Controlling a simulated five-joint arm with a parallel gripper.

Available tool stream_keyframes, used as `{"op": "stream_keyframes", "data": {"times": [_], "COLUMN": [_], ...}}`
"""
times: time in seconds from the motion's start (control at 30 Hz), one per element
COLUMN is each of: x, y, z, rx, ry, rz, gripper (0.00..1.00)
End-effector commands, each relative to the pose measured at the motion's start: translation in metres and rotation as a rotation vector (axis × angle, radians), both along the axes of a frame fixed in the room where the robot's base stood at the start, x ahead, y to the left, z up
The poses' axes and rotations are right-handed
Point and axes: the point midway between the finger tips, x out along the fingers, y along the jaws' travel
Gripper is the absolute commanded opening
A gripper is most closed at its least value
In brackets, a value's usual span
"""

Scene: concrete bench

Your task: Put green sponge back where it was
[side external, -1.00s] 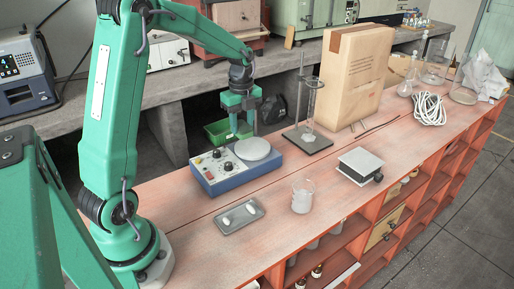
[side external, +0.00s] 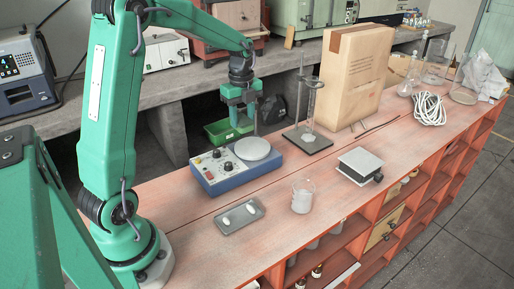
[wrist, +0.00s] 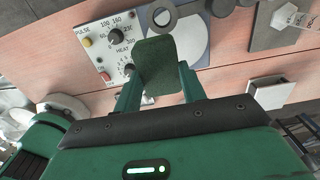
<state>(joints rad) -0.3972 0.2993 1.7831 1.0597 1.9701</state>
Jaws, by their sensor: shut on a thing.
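The green sponge (wrist: 155,62) is a dark green block between the two fingers in the wrist view. My gripper (wrist: 160,84) is shut on it. Behind the sponge in that view is the hotplate stirrer (wrist: 103,45), with its knobs and pale round plate. In the side view my gripper (side external: 240,119) points down in the air above the back part of the blue-sided stirrer (side external: 220,172) and its round plate (side external: 252,149). In the side view I cannot tell the sponge apart from the green fingers.
A ring stand with a glass cylinder (side external: 312,105) stands right of the stirrer, before a tall cardboard box (side external: 352,78). A grey tray (side external: 228,222) with white pieces, a beaker (side external: 302,196) and a small platform (side external: 360,163) stand nearer. A green bin (side external: 222,133) shows behind.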

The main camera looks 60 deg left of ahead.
Motion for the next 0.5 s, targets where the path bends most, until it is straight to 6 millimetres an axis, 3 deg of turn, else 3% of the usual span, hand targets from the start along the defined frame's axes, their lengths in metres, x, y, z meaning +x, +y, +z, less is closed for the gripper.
{"op": "stream_keyframes", "data": {"times": [0.27, 0.5], "x": [0.002, 0.003], "y": [-0.021, -0.066], "z": [-0.001, -0.003], "rx": [0.000, 0.000], "ry": [0.000, -0.001], "rz": [-0.034, -0.108], "gripper": [0.19, 0.19]}}
